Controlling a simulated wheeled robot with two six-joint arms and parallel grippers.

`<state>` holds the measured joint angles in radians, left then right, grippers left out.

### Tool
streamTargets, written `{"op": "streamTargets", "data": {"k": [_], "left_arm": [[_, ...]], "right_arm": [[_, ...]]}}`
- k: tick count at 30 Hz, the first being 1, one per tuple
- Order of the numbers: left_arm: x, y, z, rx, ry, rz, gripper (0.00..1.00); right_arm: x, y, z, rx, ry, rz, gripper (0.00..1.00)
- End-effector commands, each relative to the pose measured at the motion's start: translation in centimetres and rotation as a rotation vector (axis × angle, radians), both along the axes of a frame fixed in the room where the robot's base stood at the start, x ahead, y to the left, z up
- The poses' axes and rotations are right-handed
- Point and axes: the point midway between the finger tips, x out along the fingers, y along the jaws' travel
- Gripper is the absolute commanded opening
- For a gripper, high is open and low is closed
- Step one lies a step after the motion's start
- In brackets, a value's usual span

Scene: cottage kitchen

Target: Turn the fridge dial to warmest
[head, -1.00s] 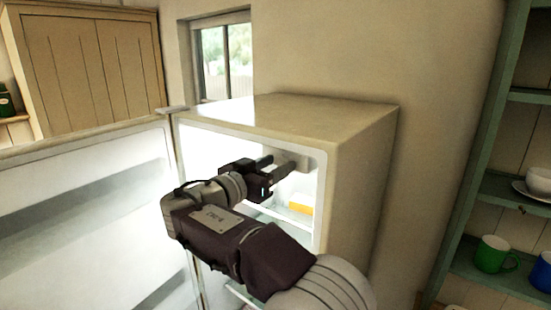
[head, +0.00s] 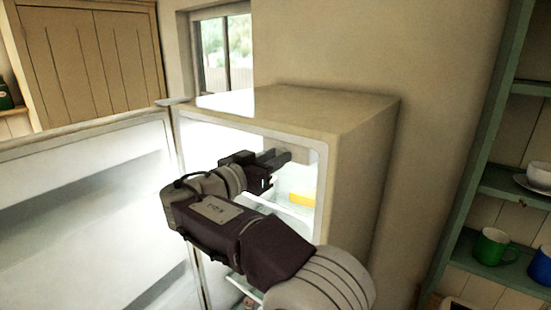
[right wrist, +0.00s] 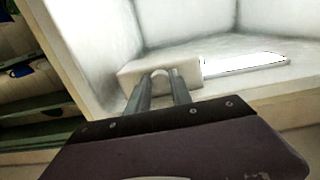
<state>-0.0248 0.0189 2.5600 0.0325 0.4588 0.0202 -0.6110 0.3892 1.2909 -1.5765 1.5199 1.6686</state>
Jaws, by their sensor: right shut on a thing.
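The fridge (head: 362,165) stands open against the wall, its inside brightly lit. A pale control housing (head: 303,156) sits high inside it on the right; in the right wrist view the housing (right wrist: 128,72) is a white block. The small rounded pale dial (right wrist: 160,73) is on it, mostly hidden by my fingers, so its setting cannot be read. My right gripper (head: 276,158) reaches into the fridge, its fingers shut on the dial; it also shows in the right wrist view (right wrist: 160,84). My left gripper is not in view.
The open fridge door (head: 90,215) fills the left side. A yellow item (head: 300,199) lies on a fridge shelf below my gripper.

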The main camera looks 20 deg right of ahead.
Motion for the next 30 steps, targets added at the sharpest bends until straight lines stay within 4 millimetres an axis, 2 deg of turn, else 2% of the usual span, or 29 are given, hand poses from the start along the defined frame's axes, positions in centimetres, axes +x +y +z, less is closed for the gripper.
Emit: {"op": "streamTargets", "data": {"k": [14,30], "left_arm": [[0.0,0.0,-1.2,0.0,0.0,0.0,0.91],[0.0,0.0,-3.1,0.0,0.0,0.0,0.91]], "right_arm": [[0.0,0.0,-0.2,-0.077,0.099,0.001,0.0],[-0.1,0.0,0.0,-0.385,0.494,0.001,0.0]]}}
